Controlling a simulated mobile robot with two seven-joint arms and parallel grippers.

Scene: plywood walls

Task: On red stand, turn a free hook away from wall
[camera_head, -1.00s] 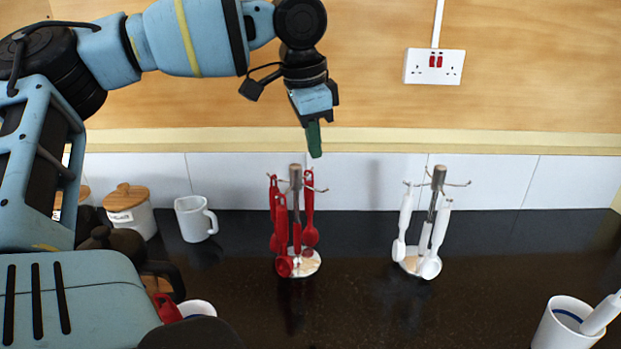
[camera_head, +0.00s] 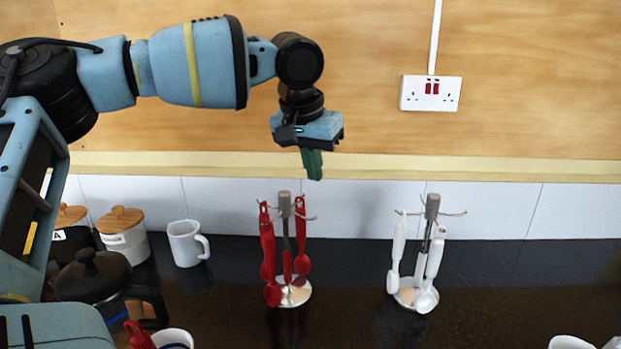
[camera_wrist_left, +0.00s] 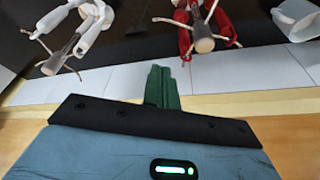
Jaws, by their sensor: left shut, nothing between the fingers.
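The red stand (camera_head: 284,206) is a post with a wood-coloured top on a round shiny base, standing on the dark counter. Several red utensils (camera_head: 268,250) hang from its thin hooks. One hook (camera_head: 308,217) sticks out to the right and looks bare. My left gripper (camera_head: 313,170) is shut and empty, its green fingers pointing down, above and slightly right of the stand top. In the left wrist view the fingers (camera_wrist_left: 162,87) lie just below the stand's top (camera_wrist_left: 203,40), apart from it in the picture. A hook (camera_wrist_left: 170,21) there looks bare. My right gripper is not in view.
A stand with white utensils (camera_head: 430,208) is to the right. A white mug (camera_head: 187,243), lidded canisters (camera_head: 122,235) and a dark pot (camera_head: 92,278) are at the left. The tiled wall (camera_head: 365,205) is close behind. Counter between the stands is clear.

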